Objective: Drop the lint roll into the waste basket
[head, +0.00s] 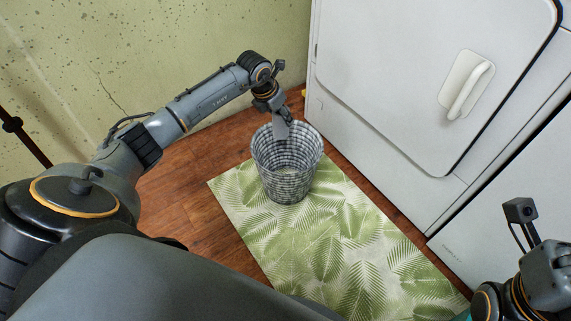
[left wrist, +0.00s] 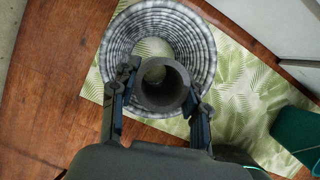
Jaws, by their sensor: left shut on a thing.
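The waste basket (head: 288,180) is a grey and white woven bin standing upright on the leaf-print mat. It also shows in the left wrist view (left wrist: 205,50), open end facing the camera. My left gripper (head: 279,119) is over the basket's far rim. In the left wrist view, my left gripper (left wrist: 160,95) is shut on the lint roll (left wrist: 163,98), a grey hollow tube seen end-on, in front of the basket's opening. In the head view the lint roll (head: 281,131) shows as a small grey piece at the rim. My right gripper's fingers are not clearly visible.
The leaf-print mat (head: 335,240) lies on the wooden floor (head: 195,215). White appliances (head: 420,80) stand close on the right, and a green wall (head: 200,45) is behind. A teal object (left wrist: 298,135) shows at the right of the left wrist view.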

